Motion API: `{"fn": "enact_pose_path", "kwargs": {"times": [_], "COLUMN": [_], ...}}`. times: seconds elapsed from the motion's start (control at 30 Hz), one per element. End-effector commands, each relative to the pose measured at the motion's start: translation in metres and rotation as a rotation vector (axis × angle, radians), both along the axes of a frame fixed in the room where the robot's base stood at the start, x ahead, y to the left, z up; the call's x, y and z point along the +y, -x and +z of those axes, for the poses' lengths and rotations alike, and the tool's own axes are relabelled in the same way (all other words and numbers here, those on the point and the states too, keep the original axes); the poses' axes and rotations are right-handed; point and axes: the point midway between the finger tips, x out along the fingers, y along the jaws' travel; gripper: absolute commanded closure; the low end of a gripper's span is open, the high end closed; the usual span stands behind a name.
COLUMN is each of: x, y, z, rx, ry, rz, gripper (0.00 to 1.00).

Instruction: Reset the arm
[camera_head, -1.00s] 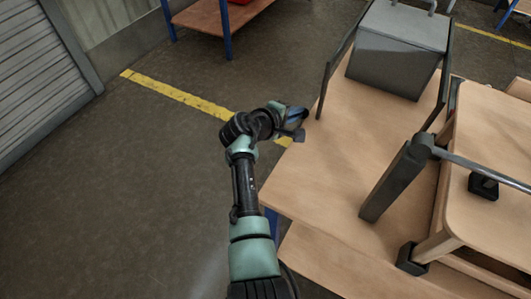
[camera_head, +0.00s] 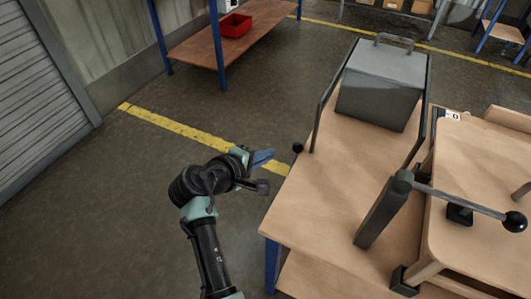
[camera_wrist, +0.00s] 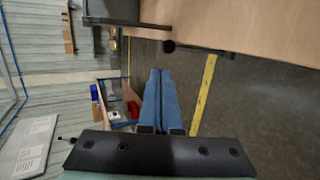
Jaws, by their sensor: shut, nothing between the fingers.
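My gripper (camera_head: 262,158) is at the end of my raised arm, left of the workbench in the head view. In the wrist view my gripper (camera_wrist: 160,75) shows two blue fingers pressed together with nothing between them. The gripper is apart from the bench and touches nothing that I can see.
The wooden workbench (camera_head: 325,205) stands to the right. It carries a grey box with a handle (camera_head: 380,88) inside a dark frame, and a lever with a black knob (camera_head: 515,221). A shelf (camera_head: 215,48) with a red bin (camera_head: 235,25) stands behind. The floor (camera_head: 100,210) at left is clear.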

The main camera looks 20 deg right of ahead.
Motion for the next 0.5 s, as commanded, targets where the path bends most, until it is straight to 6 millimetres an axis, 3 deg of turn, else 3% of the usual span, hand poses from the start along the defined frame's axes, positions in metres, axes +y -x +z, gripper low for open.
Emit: {"fn": "enact_pose_path", "kwargs": {"times": [0.5], "x": [0.0015], "y": [-0.0029], "z": [0.0048], "rx": [-0.023], "ry": [-0.009], "rz": [0.004], "gripper": [1.0]}}
